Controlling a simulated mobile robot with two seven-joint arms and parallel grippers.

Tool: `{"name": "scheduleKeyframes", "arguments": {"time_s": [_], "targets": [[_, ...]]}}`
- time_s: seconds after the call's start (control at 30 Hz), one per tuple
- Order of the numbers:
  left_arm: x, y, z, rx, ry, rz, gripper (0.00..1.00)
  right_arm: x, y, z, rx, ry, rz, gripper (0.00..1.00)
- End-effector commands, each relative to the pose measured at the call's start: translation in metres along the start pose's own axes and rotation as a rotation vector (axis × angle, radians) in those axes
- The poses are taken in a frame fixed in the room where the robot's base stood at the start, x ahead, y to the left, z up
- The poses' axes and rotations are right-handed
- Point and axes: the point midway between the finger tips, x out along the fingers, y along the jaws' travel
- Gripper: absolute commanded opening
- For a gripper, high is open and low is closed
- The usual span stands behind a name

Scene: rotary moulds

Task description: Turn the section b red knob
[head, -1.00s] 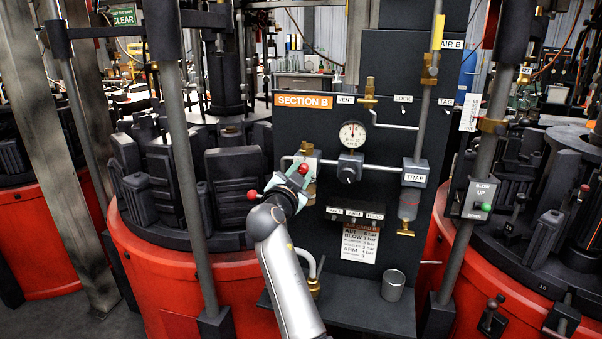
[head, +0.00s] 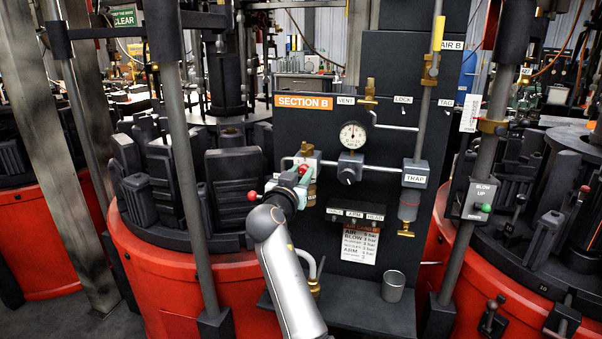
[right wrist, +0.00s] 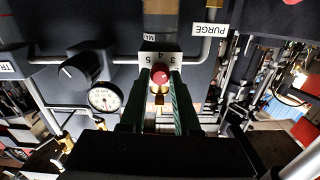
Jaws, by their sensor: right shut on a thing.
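The section B panel (head: 395,85) carries an orange "SECTION B" label (head: 303,102). In the right wrist view the red knob (right wrist: 160,76) lies between the two green fingers of my right gripper (right wrist: 160,88), below a white plate with numbers. The right gripper is shut on the knob. My left gripper is not in view.
A gauge (head: 353,135) and a black regulator knob (head: 350,167) are right of the gripper. A red ball (head: 252,195) is close on its left. A vertical post (head: 185,150) stands farther left. A metal cup (head: 393,286) stands on the shelf below.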

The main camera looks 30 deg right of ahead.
Motion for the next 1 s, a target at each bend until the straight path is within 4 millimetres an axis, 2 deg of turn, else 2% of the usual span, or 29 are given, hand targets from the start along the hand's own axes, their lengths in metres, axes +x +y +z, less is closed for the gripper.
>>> {"name": "scheduleKeyframes", "arguments": {"time_s": [0.4,1.0], "targets": [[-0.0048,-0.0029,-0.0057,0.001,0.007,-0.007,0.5,0.0003,-0.0002,-0.002,-0.227,0.003,0.001,0.0],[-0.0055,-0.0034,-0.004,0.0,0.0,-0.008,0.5,0.0003,-0.0003,-0.0017,-0.272,0.004,0.001,0.0]]}}
